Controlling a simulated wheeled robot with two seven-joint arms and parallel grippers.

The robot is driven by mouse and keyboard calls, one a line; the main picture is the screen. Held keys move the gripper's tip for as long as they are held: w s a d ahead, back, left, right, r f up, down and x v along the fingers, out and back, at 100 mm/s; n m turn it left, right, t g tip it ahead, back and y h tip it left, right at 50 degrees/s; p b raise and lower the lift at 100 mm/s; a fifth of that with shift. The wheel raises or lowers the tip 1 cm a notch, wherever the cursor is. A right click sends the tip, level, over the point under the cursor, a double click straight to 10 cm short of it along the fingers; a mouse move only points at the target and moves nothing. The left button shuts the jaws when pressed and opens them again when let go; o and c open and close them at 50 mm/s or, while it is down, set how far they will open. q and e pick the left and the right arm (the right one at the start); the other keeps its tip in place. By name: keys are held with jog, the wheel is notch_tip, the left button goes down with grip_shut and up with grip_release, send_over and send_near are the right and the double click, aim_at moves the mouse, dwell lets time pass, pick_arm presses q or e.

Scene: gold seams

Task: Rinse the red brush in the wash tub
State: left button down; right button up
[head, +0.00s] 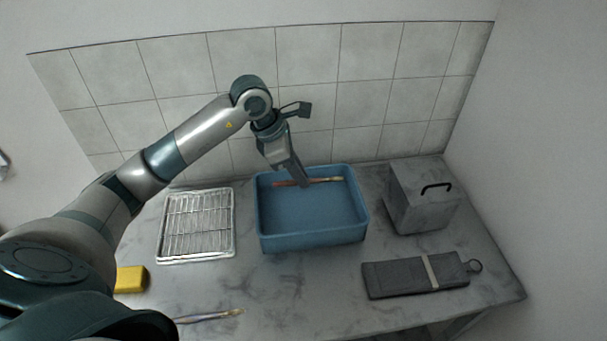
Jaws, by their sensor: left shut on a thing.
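The blue wash tub (312,240) stands in the middle of the counter. The red brush (328,180) lies roughly level across the far part of the tub, its reddish end to the left and its paler end to the right. My left gripper (304,184) reaches down into the far side of the tub and is shut on the brush near its middle. Whether the brush touches the tub's wall or floor I cannot tell. My right gripper is not in view.
A wire rack on a tray (197,226) lies left of the tub. A second brush (209,317) and a yellow block (130,279) lie at the front left. A grey box with a black handle (420,199) and a dark grey roll with a strap (414,275) are at right.

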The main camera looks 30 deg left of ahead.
aim_at(296, 185)
pick_arm(q)
jog(key=shift+f, duration=0.1)
